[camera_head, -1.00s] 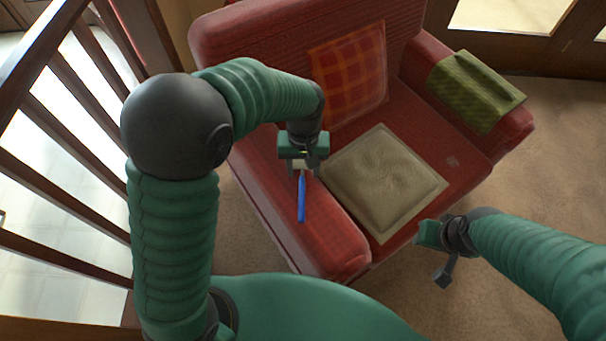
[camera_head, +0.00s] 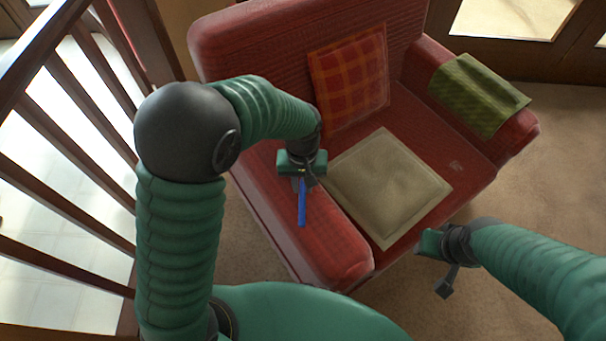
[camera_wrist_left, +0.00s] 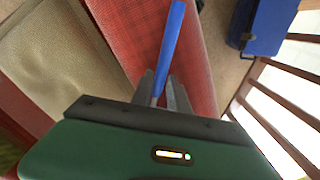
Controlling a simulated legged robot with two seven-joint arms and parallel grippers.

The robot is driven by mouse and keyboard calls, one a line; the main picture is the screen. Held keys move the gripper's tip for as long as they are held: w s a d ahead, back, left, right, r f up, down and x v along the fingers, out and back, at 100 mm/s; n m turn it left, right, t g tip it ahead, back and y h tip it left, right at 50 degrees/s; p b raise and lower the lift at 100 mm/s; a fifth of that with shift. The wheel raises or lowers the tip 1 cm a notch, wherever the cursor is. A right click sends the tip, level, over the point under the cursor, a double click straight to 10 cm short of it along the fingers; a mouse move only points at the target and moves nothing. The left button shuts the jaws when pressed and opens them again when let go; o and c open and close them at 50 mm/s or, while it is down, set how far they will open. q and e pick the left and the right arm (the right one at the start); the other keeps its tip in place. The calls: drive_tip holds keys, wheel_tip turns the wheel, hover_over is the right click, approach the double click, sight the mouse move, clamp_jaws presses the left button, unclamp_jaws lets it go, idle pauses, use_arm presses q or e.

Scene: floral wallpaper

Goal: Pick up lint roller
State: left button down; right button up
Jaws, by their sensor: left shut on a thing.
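The lint roller shows as a straight blue handle (camera_head: 302,208) over the left arm of the red couch. My left gripper (camera_head: 302,184) is shut on the lint roller, and the handle points toward me below it. In the left wrist view the blue handle (camera_wrist_left: 171,45) runs up from between my two dark left fingers (camera_wrist_left: 162,88). The roller head is hidden by the gripper. I cannot tell whether the roller still touches the couch. My right gripper (camera_head: 437,264) hangs in front of the couch, away from the roller; its jaw opening is unclear.
The red couch (camera_head: 330,235) bears a beige cushion (camera_head: 388,185), a plaid pillow (camera_head: 350,80) and a green cloth (camera_head: 478,95). A wooden railing (camera_head: 70,140) stands at left. A blue box (camera_wrist_left: 265,25) is on the floor in the wrist view. Carpet at right is clear.

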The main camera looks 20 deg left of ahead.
sight(302, 188)
use_arm(q)
drive_tip(key=shift+a, duration=0.2)
drive_tip(key=shift+d, duration=0.2)
drive_tip(key=shift+r+p, duration=0.3)
drive_tip(key=shift+r, duration=0.05)
wheel_tip(302, 188, up, 3)
drive_tip(key=shift+r+p, duration=0.2)
drive_tip(key=shift+p, duration=0.75)
drive_tip(key=s+d+p, duration=0.1)
drive_tip(key=s+p, duration=0.2)
drive_tip(key=s, duration=1.3)
drive_tip(key=shift+d+r, duration=0.15)
drive_tip(key=shift+r, duration=0.3)
